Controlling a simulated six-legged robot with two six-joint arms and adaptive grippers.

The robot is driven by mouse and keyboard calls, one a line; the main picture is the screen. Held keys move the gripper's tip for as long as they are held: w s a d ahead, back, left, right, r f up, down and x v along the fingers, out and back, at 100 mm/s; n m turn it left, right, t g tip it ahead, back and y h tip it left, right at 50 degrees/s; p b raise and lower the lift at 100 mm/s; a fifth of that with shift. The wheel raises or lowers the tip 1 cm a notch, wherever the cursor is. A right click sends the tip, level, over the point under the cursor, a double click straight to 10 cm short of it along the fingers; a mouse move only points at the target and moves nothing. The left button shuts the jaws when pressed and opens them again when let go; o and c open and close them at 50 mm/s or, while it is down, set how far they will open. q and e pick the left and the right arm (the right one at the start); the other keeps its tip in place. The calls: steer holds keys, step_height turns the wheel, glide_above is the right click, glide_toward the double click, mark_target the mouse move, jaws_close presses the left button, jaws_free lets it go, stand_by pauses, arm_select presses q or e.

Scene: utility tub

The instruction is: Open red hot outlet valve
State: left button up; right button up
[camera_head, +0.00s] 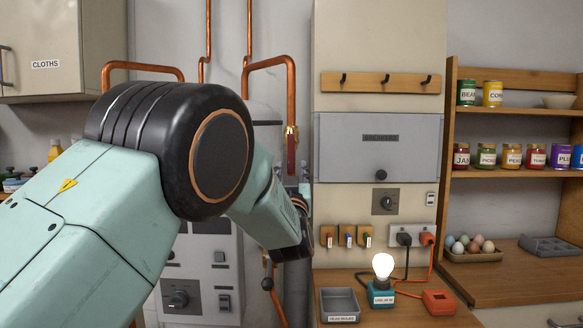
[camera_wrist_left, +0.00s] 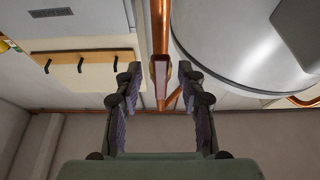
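The red valve handle (camera_head: 291,156) hangs down along the vertical copper pipe (camera_head: 291,95), below a brass fitting (camera_head: 290,134), right of my left arm in the head view. In the left wrist view the handle (camera_wrist_left: 160,82) shows dark red, in line with the pipe. My left gripper (camera_wrist_left: 159,74) is open, with one finger on each side of the handle and a visible gap to both. In the head view my left arm hides most of the gripper and the pipe's lower part. My right gripper is not in view.
A grey tank (camera_wrist_left: 240,40) stands close beside the right finger in the wrist view. A panel with a hook rail (camera_head: 380,83) and a grey box (camera_head: 378,147) lies to the right. A lit lamp (camera_head: 382,280) stands on the wooden counter (camera_head: 400,318) below.

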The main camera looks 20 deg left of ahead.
arm_select(q)
steer(key=shift+v, duration=2.4)
steer(key=shift+f, duration=0.1)
